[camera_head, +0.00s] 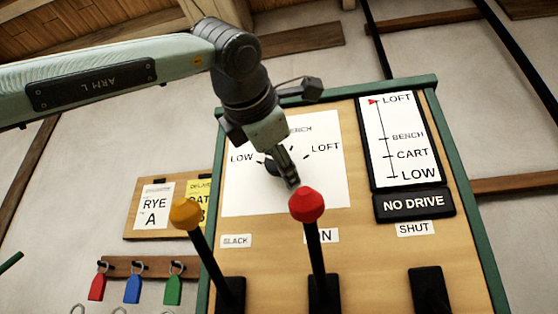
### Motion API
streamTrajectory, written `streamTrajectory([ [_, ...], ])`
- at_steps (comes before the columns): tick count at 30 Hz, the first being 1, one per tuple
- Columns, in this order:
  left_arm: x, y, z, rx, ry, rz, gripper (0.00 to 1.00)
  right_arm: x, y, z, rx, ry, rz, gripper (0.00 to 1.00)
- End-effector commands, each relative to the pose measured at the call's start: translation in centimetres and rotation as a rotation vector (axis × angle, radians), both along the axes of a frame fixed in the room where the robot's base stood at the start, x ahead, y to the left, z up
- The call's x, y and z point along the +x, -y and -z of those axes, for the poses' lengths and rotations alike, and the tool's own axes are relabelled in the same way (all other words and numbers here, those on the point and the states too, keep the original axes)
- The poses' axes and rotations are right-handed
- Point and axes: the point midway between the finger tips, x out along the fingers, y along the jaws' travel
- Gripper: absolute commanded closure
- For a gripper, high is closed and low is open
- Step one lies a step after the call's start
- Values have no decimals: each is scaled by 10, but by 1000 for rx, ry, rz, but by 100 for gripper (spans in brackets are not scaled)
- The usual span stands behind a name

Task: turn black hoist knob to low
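The black hoist knob (271,168) sits on a white dial plate (245,196) on the wooden panel. LOW is printed at its left, LOFT at its right and a word ending in "NCH" above. My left gripper (289,174) is in front of the knob and hides most of it, including which way it points. The fingers look close together, but I cannot tell whether they touch or grip the knob. On the gauge (405,143) at the right, the red marker is at LOFT, above BENCH, CART and LOW. My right gripper is out of view.
A red-knobbed lever (306,204) stands just below my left gripper, and a yellow-knobbed lever (185,214) to its left. A black sign (413,205) reads NO DRIVE. Red, blue and green tags (133,289) hang at lower left beneath the RYE card (153,204).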

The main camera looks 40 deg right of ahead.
Motion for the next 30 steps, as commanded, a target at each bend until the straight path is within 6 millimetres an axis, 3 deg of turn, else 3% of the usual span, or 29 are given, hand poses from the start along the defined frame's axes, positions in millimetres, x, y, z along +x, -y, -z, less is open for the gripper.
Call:
streamTrajectory([
  [10, -5, -5, 0, 0, 3, 1, 42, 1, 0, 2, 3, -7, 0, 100],
  [24, -63, -74, -1, -1, 4, -1, 42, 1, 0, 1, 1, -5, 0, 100],
  [30, -76, -89, 0, -1, 1, -1, 42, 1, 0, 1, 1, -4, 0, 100],
])
